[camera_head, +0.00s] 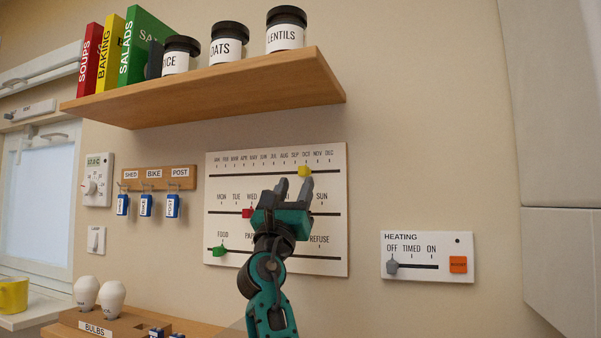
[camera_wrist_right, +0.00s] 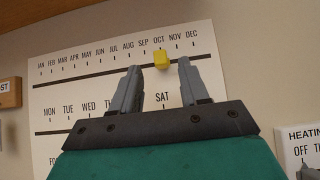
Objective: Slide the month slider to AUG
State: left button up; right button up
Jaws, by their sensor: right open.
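The white slider board (camera_head: 335,235) hangs on the wall with three slots. The yellow month slider (camera_head: 304,171) sits on the top slot under OCT; it also shows in the right wrist view (camera_wrist_right: 162,61). The red day slider (camera_head: 247,213) is near WED and the green slider (camera_head: 219,250) is under FOOD. My right gripper (camera_head: 293,187) is open and empty, just below and in front of the yellow slider. In the right wrist view its fingers (camera_wrist_right: 158,80) point up, with the yellow slider beyond them and between their tips. My left gripper is not in view.
A wooden shelf (camera_head: 215,92) with books and jars juts out above the board. A heating panel (camera_head: 427,257) is to the right. Key hooks (camera_head: 157,178) are to the left. A wooden bulb holder (camera_head: 110,322) stands below.

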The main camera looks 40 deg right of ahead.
aim_at(301, 172)
jog(key=shift+x, duration=2.3)
grip_shut()
